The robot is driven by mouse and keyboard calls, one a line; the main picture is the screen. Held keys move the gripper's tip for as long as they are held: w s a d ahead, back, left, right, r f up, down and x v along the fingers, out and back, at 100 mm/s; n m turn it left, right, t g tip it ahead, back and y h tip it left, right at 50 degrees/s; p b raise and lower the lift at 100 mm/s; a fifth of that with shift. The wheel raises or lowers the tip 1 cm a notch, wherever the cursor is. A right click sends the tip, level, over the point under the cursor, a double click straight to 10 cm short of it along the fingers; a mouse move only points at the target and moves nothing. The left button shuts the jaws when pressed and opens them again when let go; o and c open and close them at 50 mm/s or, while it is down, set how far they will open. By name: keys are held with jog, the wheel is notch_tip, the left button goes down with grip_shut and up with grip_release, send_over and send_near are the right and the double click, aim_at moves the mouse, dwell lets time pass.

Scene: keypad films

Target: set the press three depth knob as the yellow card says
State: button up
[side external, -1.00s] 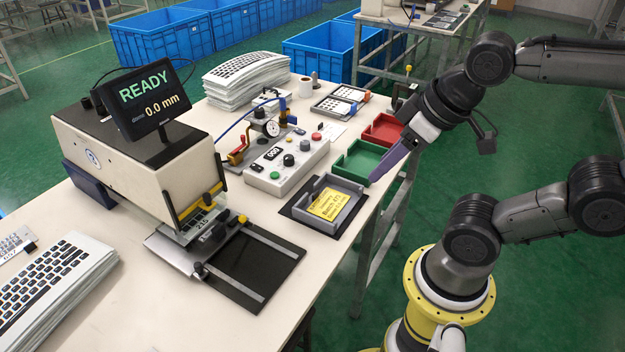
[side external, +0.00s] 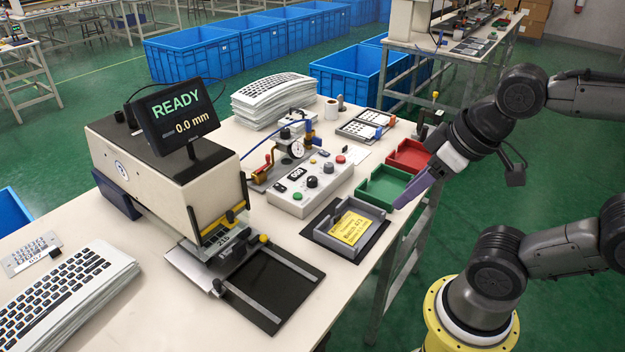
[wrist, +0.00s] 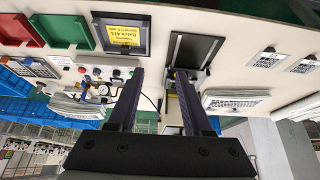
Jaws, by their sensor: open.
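A grey control box (side external: 308,186) with black knobs, coloured buttons and a small display that seems to read 000 stands mid-table. One black knob (side external: 312,181) is on its top; which knob sets press three's depth I cannot tell. The yellow card (side external: 350,227) lies in a grey tray (side external: 322,238); it has a batch line, and its smaller print is unclear. The card also shows in the wrist view (wrist: 121,37). The press (side external: 160,170) carries a screen (side external: 178,108) reading READY, 0.0 mm. My gripper (wrist: 158,75) is open and empty, near the table's right edge, apart from box and card.
A green tray (side external: 385,190) and a red tray (side external: 410,155) sit along the right edge, close to my gripper. A dial gauge stand (side external: 296,150) is behind the box. Keyboard sheet stacks (side external: 275,98) stand behind. A black plate (side external: 272,285) lies before the press.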

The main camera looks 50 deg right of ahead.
jog(key=shift+o, duration=0.2)
jog(key=shift+o, duration=1.3)
jog(key=shift+w+d+r+n, duration=0.1)
jog(key=shift+n, duration=0.9)
notch_tip(320, 180, up, 3)
jog(key=w+d+n, duration=0.1)
jog(key=w+n, duration=0.1)
jog(key=n, duration=0.2)
jog(key=n+g+h, duration=0.4)
jog(key=n, duration=1.3)
send_over(312, 178)
jog(key=s+a, duration=0.2)
jog(key=a, duration=0.3)
notch_tip(312, 178, down, 12)
jog(key=r, duration=0.1)
jog(key=x, duration=1.4)
jog(key=shift+a+f, duration=0.15)
